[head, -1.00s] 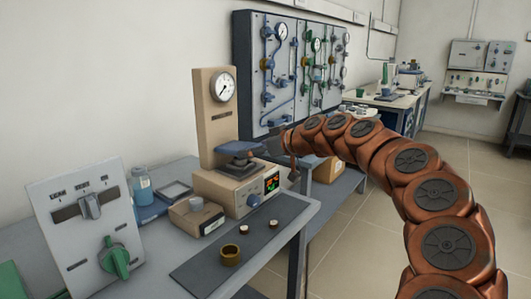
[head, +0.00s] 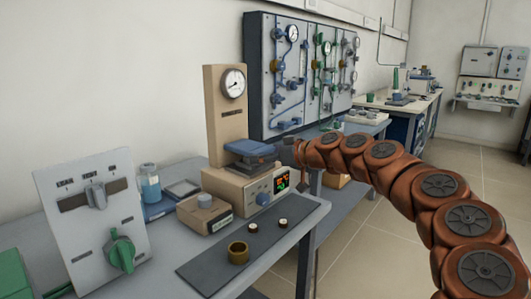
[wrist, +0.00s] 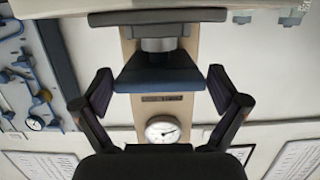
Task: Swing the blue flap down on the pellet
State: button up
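The blue flap (head: 250,148) is on the beige instrument (head: 226,120) with the round gauge, above its base. In the wrist view the instrument appears upside down, with the dark blue flap (wrist: 160,72) in the middle. My gripper (wrist: 160,80) is open, its fingers spread on either side of the flap and apart from it, with nothing held. In the head view my arm reaches in from the right and ends just right of the flap. I cannot make out a pellet at the flap.
A dark mat (head: 215,272) in front carries a brass ring (head: 238,253) and two small cups (head: 283,223). A small beige box (head: 205,214) stands left of the instrument's base. A grey switch panel (head: 90,220) stands at the left. Open floor lies to the right.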

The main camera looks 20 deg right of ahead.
jog(key=shift+r, duration=0.15)
jog(key=shift+s+d, duration=0.15)
jog(key=v, duration=1.1)
jog(key=shift+s, duration=0.3)
jog(key=shift+d, duration=0.15)
jog(key=s+a+r+n+g+h+p, duration=0.1)
jog(key=s+a+r+g+p, duration=0.3)
jog(key=s+a+p, duration=0.5)
jog(key=s+a+r+g+p, duration=0.35)
jog(key=s+a+p, duration=0.25)
jog(key=a, duration=0.5)
jog(key=s+d+f+m+g+h+p, duration=0.1)
jog(key=s+d+m+g+h+p, duration=0.2)
jog(key=s+p, duration=0.5)
jog(key=s+d+f+m+g+h+p, duration=0.1)
jog(key=s+d+m+g+h+p, duration=0.2)
jog(key=s+p, duration=0.6)
jog(key=s+m+g+h, duration=0.1)
jog(key=s, duration=0.7)
jog(key=shift+s+d+f, duration=0.2)
jog(key=shift+s+d, duration=0.05)
jog(key=shift+s, duration=0.05)
